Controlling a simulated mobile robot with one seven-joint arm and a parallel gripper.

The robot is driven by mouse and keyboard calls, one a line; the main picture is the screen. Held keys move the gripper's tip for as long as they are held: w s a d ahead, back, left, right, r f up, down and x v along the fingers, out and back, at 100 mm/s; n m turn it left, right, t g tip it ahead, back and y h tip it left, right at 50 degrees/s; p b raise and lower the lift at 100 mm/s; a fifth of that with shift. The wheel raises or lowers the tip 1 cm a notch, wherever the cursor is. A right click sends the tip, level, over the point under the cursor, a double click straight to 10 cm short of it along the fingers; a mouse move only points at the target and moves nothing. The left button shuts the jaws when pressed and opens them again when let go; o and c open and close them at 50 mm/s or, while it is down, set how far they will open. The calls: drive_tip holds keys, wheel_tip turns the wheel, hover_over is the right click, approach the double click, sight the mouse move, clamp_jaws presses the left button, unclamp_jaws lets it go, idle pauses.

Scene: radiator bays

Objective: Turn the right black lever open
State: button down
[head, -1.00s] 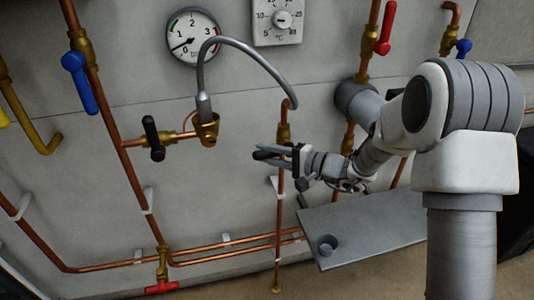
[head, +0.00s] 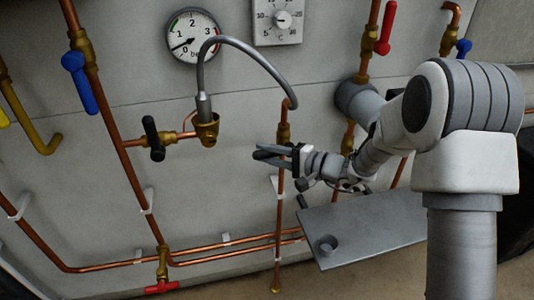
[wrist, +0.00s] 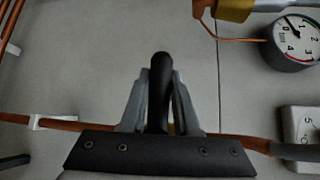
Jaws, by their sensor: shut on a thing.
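The right black lever (wrist: 160,80) stands upright in the wrist view, between the two grey fingers of my gripper (wrist: 160,98). The fingers are shut on it from both sides, and its rounded tip rises past them. In the head view my gripper (head: 264,154) is at the right brass valve (head: 283,132), on the vertical copper pipe below the grey hose. There the fingers largely hide the lever, so its exact angle is hard to tell. The left black lever (head: 152,138) is apart from my gripper, on the left brass fitting.
A pressure gauge (head: 194,35) and a thermostat dial (head: 277,21) are on the wall above. The grey hose (head: 250,50) arches over the gripper. Blue (head: 79,82) and red (head: 386,28) levers are farther off. A grey shelf (head: 370,228) with a small cup is below.

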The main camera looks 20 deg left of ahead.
drive_tip(key=shift+f, duration=0.15)
drive_tip(key=f+n+h+b, duration=0.1)
drive_tip(key=b, duration=0.2)
drive_tip(key=shift+f+h, duration=0.2)
drive_tip(key=shift+h, duration=0.2)
drive_tip(key=w+d+f+n+t+h+p, duration=0.3)
drive_tip(key=n+h, duration=0.4)
drive_tip(key=h, duration=0.4)
drive_tip(key=shift+d+f+t+p, duration=0.65)
drive_tip(key=shift+d+t, duration=0.25)
drive_tip(key=shift+d, duration=0.25)
drive_tip(key=shift+w+f, duration=0.1)
drive_tip(key=shift+w, duration=0.05)
drive_tip(key=c, duration=0.7)
unclamp_jaws()
drive_tip(key=shift+o, duration=0.2)
